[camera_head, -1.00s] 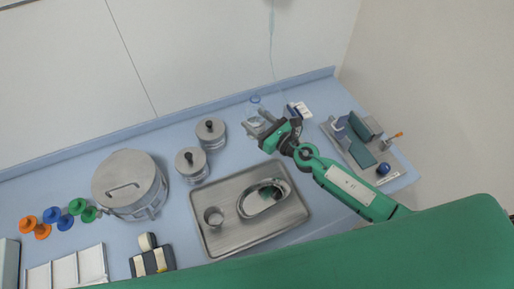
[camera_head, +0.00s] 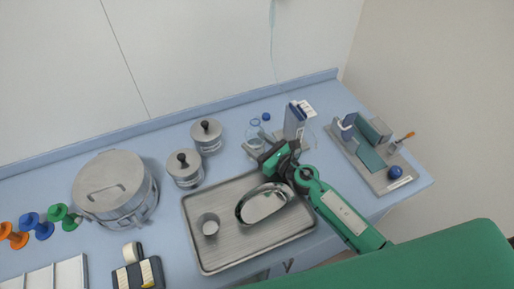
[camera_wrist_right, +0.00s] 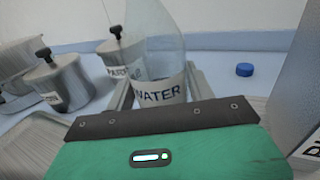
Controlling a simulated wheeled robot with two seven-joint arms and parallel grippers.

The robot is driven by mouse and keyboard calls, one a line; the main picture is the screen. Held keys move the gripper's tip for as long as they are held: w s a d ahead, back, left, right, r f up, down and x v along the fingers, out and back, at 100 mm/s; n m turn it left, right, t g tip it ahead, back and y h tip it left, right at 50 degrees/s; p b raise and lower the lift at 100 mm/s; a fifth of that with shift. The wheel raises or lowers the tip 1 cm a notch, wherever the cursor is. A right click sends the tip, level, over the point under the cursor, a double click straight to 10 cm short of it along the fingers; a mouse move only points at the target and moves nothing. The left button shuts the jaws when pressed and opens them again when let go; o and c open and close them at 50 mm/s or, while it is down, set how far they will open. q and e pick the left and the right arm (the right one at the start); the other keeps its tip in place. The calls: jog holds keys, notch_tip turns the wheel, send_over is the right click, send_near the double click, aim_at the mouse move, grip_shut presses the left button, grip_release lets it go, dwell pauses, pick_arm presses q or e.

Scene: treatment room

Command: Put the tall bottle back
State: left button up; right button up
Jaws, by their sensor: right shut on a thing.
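The tall bottle (camera_head: 254,130) is clear, with a narrow neck, and stands roughly upright at the back of the counter. In the right wrist view, the bottle (camera_wrist_right: 160,92) carries a white label reading WATER. My right gripper (camera_head: 262,143) is shut on the bottle, low on its body. The bottle's base is hidden behind the gripper, so I cannot tell whether it touches the surface below. A blue cap (camera_head: 266,116) lies apart behind the bottle and also shows in the wrist view (camera_wrist_right: 244,70). My left gripper is not in view.
A tall white-and-blue box (camera_head: 294,121) stands close right of the bottle. Two lidded canisters (camera_head: 207,134) (camera_head: 185,168) stand left. A metal tray (camera_head: 207,256) with a cup and kidney dish lies in front. An organiser (camera_head: 392,184) is at right.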

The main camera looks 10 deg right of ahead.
jog(key=shift+f, duration=0.2)
jog(key=shift+f, duration=0.1)
jog(key=o, duration=1.1)
jog(key=shift+r, duration=0.25)
jog(key=b+v, duration=0.1)
jog(key=v, duration=0.2)
jog(key=b+v, duration=0.1)
jog(key=v, duration=0.3)
jog(key=b+v, duration=0.1)
jog(key=v, duration=0.2)
jog(key=shift+s+d+f, duration=0.15)
jog(key=shift+s+f, duration=0.1)
jog(key=shift+f, duration=0.05)
jog(key=shift+s+d+r+b, duration=0.2)
jog(key=shift+s+d+b, duration=0.1)
jog(key=shift+s+d, duration=0.25)
jog(key=shift+s+a, duration=0.1)
